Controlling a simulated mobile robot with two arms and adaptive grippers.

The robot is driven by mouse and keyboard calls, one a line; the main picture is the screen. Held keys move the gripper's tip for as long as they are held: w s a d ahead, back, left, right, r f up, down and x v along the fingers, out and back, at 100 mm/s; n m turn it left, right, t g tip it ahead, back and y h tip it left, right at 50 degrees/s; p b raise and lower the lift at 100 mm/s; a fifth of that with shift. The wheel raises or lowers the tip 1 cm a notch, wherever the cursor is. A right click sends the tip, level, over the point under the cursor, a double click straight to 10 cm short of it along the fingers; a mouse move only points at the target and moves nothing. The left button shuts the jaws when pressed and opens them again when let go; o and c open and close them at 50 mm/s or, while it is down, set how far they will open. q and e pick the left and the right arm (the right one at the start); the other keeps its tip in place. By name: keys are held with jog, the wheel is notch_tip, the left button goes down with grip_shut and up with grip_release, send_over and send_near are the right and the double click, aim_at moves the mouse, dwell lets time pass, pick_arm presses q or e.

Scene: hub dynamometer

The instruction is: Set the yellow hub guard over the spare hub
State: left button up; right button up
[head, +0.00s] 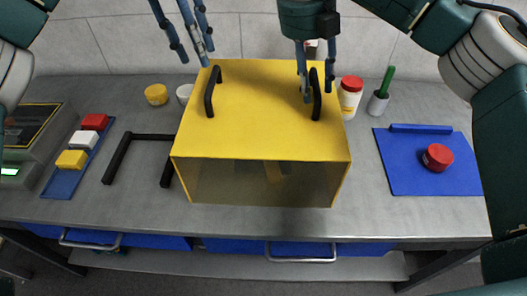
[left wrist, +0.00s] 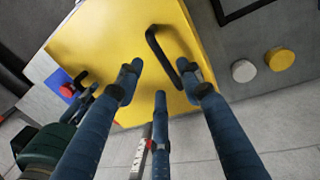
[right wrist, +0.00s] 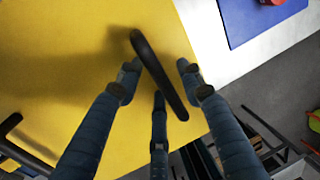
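The yellow hub guard (head: 262,115) is a box with a see-through front panel and two black handles on top. It sits at the middle of the bench. My left gripper (head: 194,48) is open and empty, above and behind the left handle (head: 211,92); that handle also shows near its fingers in the left wrist view (left wrist: 168,55). My right gripper (head: 312,88) is at the right handle (head: 316,95). In the right wrist view its spread fingers stand on both sides of that handle (right wrist: 158,75). Something dim shows behind the panel; I cannot tell if it is the spare hub.
A black frame (head: 120,157) lies left of the guard, partly hidden by it. A blue tray (head: 58,183) with coloured blocks is further left. A yellow lid (head: 156,94), a red-capped jar (head: 349,96), a green-handled brush (head: 383,88) and a blue mat (head: 425,175) surround it.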

jog(key=shift+r, duration=0.4)
pick_arm(q)
jog(key=r, duration=0.2)
jog(key=shift+a+r, duration=0.3)
jog(key=shift+r, duration=0.05)
pick_arm(e)
notch_tip(320, 180, up, 11)
jog(key=a, duration=0.2)
jog(key=shift+w+a, duration=0.15)
